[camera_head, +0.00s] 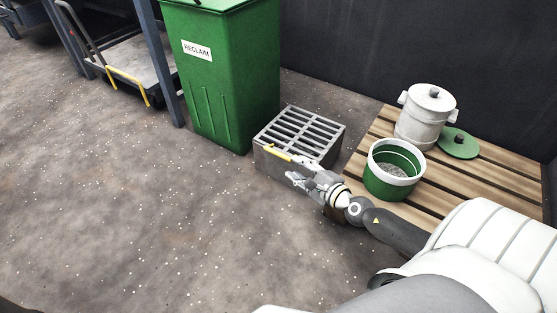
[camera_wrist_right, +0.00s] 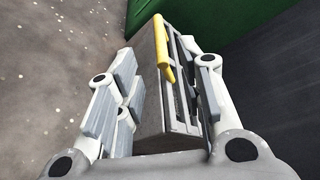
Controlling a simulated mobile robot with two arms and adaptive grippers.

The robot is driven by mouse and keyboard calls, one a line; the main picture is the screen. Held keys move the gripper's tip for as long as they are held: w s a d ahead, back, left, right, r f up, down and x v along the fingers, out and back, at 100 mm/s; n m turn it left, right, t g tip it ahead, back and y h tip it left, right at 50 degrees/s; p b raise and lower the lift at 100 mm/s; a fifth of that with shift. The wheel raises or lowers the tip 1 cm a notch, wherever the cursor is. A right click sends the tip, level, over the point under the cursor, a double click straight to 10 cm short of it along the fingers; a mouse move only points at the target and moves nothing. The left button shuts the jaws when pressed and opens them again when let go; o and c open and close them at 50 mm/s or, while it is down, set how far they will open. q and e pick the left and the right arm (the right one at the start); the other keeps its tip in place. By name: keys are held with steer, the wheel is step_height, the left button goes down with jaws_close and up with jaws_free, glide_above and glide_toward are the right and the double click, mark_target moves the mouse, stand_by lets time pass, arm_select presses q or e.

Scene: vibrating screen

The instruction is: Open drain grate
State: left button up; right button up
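The drain grate (camera_head: 303,126) is a grey slotted lid lying flat on a low grey box (camera_head: 270,161). A yellow handle (camera_head: 277,152) sits along its near edge; it also shows in the right wrist view (camera_wrist_right: 163,48). My right gripper (camera_head: 293,169) is at the near side of the box, close to the handle. In the right wrist view its fingers (camera_wrist_right: 165,85) are spread apart, with the box edge and handle showing between and beyond them. Nothing is gripped; contact with the box cannot be told. My left gripper is not in view.
A green bin (camera_head: 232,85) labelled RECLAIM stands just behind the box. A wooden pallet (camera_head: 492,181) to the right carries a green and white bucket (camera_head: 377,183), a white lidded pot (camera_head: 421,122) and a green lid (camera_head: 465,147).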

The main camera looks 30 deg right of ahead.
mark_target(282, 157)
steer(key=b+x, duration=0.1)
steer(key=x, duration=0.9)
steer(key=shift+w, duration=0.25)
jaws_close()
